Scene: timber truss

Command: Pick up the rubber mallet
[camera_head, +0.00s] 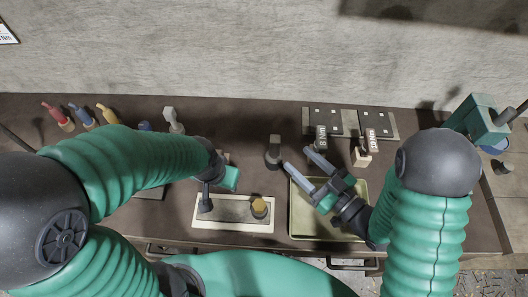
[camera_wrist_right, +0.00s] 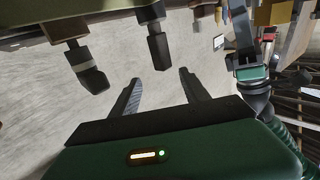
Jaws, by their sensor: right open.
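A dark upright tool with a blocky grey top (camera_head: 274,150) stands in the middle of the bench; it may be the rubber mallet, but I cannot tell for sure. What looks like the same tool shows upside down in the right wrist view (camera_wrist_right: 158,46), in line with the gap between the fingers and apart from them. My right gripper (camera_head: 304,165) is open and empty, its fingers pointing up-left beside this tool. It also shows in the right wrist view (camera_wrist_right: 158,90). My left gripper (camera_head: 218,186) hangs over the pale-edged tray; its fingers are not clear.
Tools labelled 8 Nm (camera_head: 321,138) and 19 Nm (camera_head: 370,140) stand close on the right. A yellow-green tray (camera_head: 345,229) lies below my right gripper. A pale-edged tray (camera_head: 237,226) holds a yellow-topped part (camera_head: 259,206). Red, blue and yellow-handled tools stand at back left; a green vise (camera_head: 480,118) is at right.

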